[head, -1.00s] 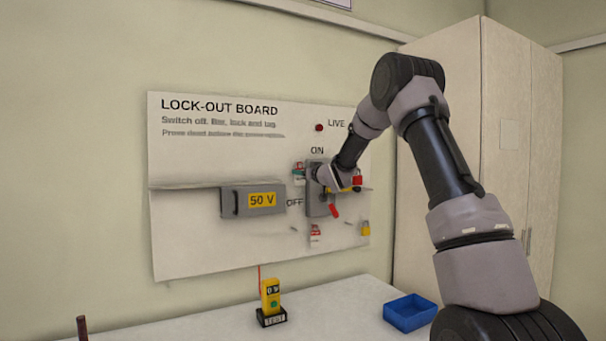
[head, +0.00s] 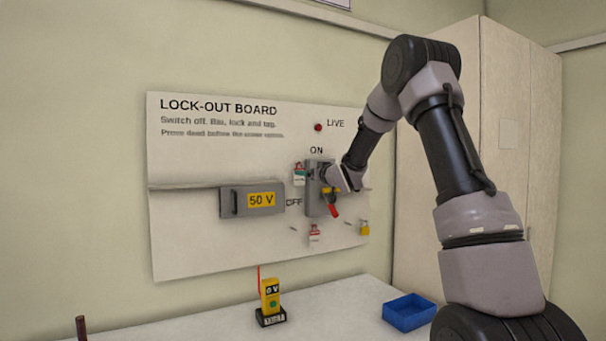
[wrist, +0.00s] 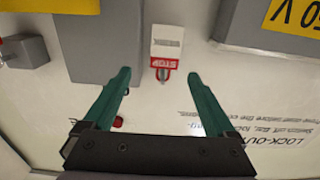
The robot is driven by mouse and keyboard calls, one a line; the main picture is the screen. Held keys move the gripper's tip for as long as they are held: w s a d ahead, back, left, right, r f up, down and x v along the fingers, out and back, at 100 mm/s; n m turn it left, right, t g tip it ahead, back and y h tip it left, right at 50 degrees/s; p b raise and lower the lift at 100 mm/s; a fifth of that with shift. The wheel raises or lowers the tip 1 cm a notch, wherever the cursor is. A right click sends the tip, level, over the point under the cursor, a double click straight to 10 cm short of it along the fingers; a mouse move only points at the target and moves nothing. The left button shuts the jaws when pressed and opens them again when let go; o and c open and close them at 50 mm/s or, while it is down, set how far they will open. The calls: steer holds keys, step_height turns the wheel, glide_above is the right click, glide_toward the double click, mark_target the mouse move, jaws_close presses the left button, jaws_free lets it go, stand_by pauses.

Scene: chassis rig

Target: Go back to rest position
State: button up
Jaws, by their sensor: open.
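My gripper (wrist: 159,73) is open, with its two green fingers apart and nothing held between them. In the head view my gripper (head: 332,180) is in front of the lock-out board (head: 200,240), by the right side of the grey switch box (head: 312,200). The red switch handle (head: 333,210) points down towards the lower right, near the OFF side. In the wrist view a red and white tag (wrist: 164,50) hangs on the board beyond the fingertips, apart from them. The wrist hides part of the switch box and the board to its right.
A grey 50 V box (head: 252,200) is left of the switch. A yellow padlock (head: 364,228) and a tag (head: 314,233) hang lower. A yellow tester (head: 270,296) and a blue tray (head: 409,312) are on the bench. A cabinet (head: 520,150) stands at right.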

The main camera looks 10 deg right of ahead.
steer(key=s+d+r+m+g+h, duration=0.2)
steer(key=s+d+m+h, duration=0.15)
steer(key=s, duration=0.85)
steer(key=s+d+r+m+g+h, duration=0.2)
steer(key=s+d, duration=0.2)
steer(key=s, duration=0.8)
steer(key=s+a+f+m+g+y, duration=0.1)
steer(key=s+f+g, duration=0.2)
steer(key=s, duration=1)
steer(key=s+a+f+m+g+y, duration=0.1)
steer(key=s+a+f+g, duration=0.1)
steer(key=s, duration=1.1)
steer(key=shift+s+a+f+g, duration=0.2)
steer(key=shift+f+g, duration=0.4)
steer(key=shift+f, duration=0.2)
